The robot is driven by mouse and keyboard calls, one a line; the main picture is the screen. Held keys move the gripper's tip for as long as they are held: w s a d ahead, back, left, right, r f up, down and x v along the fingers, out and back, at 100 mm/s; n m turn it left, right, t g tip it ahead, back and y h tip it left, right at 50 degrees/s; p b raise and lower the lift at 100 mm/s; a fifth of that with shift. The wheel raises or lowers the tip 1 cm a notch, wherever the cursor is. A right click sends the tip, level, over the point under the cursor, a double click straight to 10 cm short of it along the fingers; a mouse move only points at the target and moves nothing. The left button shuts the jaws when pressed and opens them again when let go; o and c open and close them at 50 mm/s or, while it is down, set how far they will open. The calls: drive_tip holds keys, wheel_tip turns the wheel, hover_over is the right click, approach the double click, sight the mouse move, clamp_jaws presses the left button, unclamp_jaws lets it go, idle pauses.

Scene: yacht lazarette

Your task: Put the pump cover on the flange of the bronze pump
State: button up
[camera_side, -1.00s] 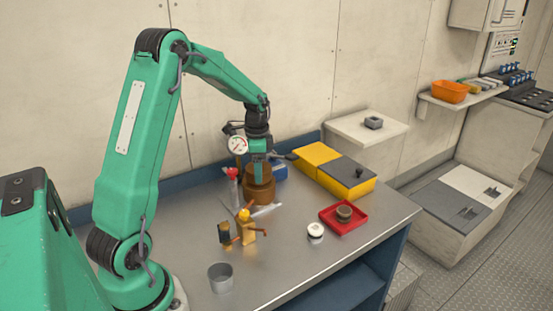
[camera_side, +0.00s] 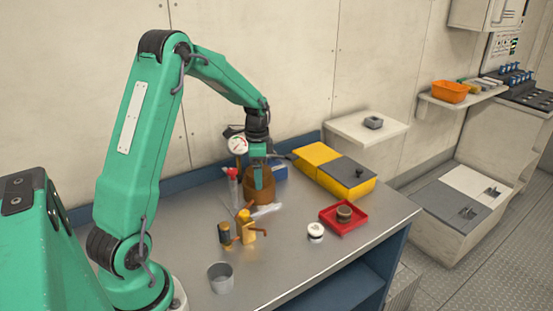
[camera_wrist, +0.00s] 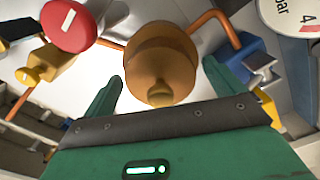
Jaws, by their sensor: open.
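The bronze pump (camera_side: 268,190) is a brown round body at the back of the bench. In the wrist view a round bronze piece with a small knob, seemingly the pump cover (camera_wrist: 160,55), sits at the pump's place, with copper pipes running off both sides. I cannot tell how evenly it seats; the flange under it is hidden. My gripper (camera_wrist: 165,92) is open, its green fingers apart on either side of the knob. In the side view my gripper (camera_side: 258,178) is down at the pump, one finger in front of it.
A pressure gauge (camera_side: 237,145) and a red knob (camera_side: 232,173) stand close left of my gripper. In front are a brass fitting (camera_side: 244,228), a grey cup (camera_side: 220,277), a white-topped jar (camera_side: 315,232) and a red tray (camera_side: 359,221) holding a brown round piece. A yellow box (camera_side: 313,160) stands right.

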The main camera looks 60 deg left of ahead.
drive_tip(key=shift+r, duration=0.15)
wheel_tip(320, 180, up, 12)
idle(0.6)
idle(0.5)
drive_tip(key=s+d+r+n+t, duration=0.1)
drive_tip(key=s+d+r, duration=0.25)
drive_tip(key=d, duration=0.35)
drive_tip(key=s+d+r+n+t, duration=0.2)
drive_tip(key=s+d+r, duration=0.15)
drive_tip(key=d, duration=0.25)
drive_tip(key=s+d+f+n+t, duration=0.2)
drive_tip(key=s+d+n, duration=0.1)
drive_tip(key=s+d, duration=0.6)
drive_tip(key=shift+s+f+t, duration=0.3)
drive_tip(key=shift+s, duration=0.95)
